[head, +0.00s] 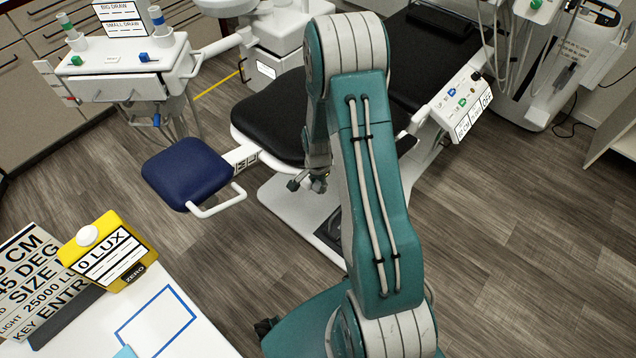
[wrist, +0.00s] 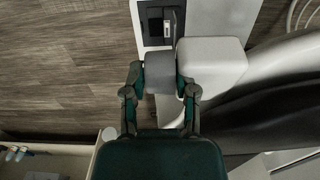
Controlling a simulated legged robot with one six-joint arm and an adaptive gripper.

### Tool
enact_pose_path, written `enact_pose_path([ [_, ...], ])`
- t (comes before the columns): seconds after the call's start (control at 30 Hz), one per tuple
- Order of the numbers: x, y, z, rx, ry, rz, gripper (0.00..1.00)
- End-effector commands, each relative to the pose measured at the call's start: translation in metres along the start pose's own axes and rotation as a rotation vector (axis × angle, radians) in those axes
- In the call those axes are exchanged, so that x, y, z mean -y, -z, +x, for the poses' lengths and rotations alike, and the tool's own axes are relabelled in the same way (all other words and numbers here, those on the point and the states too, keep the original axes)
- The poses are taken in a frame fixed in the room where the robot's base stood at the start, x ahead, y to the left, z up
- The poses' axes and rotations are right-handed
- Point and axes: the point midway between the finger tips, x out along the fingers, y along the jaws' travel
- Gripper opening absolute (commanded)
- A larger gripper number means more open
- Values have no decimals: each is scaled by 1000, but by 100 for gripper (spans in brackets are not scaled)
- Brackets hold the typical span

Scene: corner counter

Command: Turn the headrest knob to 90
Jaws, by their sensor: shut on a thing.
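In the wrist view my gripper (wrist: 160,86) is closed on a grey, rounded, knob-like part (wrist: 160,66), with one finger on each side. A pale block (wrist: 212,62) sits just right of it. I cannot read any angle mark on the part. In the head view my gripper (head: 316,184) is partly behind my arm, by the black chair's edge, and what it holds is not clear there. The dark blue headrest (head: 188,172) is to its left, joined to the chair by a bracket with a small label (head: 245,158), too small to read.
A white bent handle (head: 218,205) sticks out beside the headrest. The black chair (head: 272,120) and its white base (head: 290,207) are close to my arm. A labelled control box (head: 462,104) is at right. A white table (head: 200,335) with a yellow meter (head: 108,250) stands at lower left.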

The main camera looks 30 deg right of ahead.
Motion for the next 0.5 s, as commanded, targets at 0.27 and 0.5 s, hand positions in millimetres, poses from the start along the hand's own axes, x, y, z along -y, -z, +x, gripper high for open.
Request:
enact_pose_path([
  [0.27,2,4,0,22,1,3,0],
  [0.5,2,8,0,144,3,5,0],
])
